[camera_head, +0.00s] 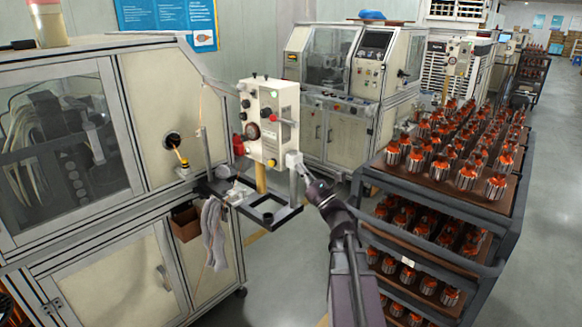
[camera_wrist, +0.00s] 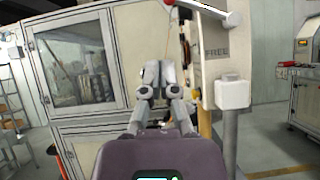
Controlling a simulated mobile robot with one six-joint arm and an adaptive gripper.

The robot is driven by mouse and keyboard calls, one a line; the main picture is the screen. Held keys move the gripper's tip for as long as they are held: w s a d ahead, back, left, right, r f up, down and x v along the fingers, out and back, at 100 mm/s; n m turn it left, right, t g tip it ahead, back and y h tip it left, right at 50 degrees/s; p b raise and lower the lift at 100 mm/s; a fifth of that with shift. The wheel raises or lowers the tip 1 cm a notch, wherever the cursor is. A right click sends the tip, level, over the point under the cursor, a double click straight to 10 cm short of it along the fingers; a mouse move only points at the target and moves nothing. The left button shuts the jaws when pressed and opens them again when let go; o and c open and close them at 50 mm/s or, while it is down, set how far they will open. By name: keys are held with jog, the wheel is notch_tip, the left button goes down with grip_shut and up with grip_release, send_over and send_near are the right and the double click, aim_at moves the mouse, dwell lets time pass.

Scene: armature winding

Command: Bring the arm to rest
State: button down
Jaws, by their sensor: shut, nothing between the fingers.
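My gripper (camera_wrist: 159,74) is shut and empty in the wrist view, its grey fingers together in front of the winding machine. In the head view my gripper (camera_head: 305,172) is at the end of my dark arm, which reaches up from the lower middle. It appears close to the white block (camera_head: 293,158) on a grey post beside the control box (camera_head: 268,118). In the wrist view this white block (camera_wrist: 233,94) stands to the right of my fingers, with a gap between. The fingertips are small in the head view.
The winding machine (camera_head: 160,85) stands at left, with a small black tray frame (camera_head: 262,208) in front. A dark rack (camera_head: 425,250) holding many orange-wound armatures stands close to my arm's right. Another machine (camera_head: 345,75) is behind. Free floor (camera_head: 545,150) lies at far right.

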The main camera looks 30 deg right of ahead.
jog(key=shift+a, duration=0.1)
jog(key=s+a+f+n+g+y, duration=0.1)
jog(key=a+f+n+g+y, duration=0.1)
jog(key=a+f+n+g, duration=0.75)
jog(key=s+a+f+n+g+y, duration=0.1)
jog(key=a+f+n+g+y, duration=0.1)
jog(key=a+f+n+g, duration=0.75)
jog(key=s+a+f+n+g+h, duration=0.4)
jog(key=s+f+n+h, duration=0.6)
jog(key=n, duration=0.4)
jog(key=shift+s+a+n+g+h, duration=0.4)
jog(key=shift+s+g+h, duration=0.1)
jog(key=shift+h, duration=0.2)
jog(key=shift+w+f, duration=0.1)
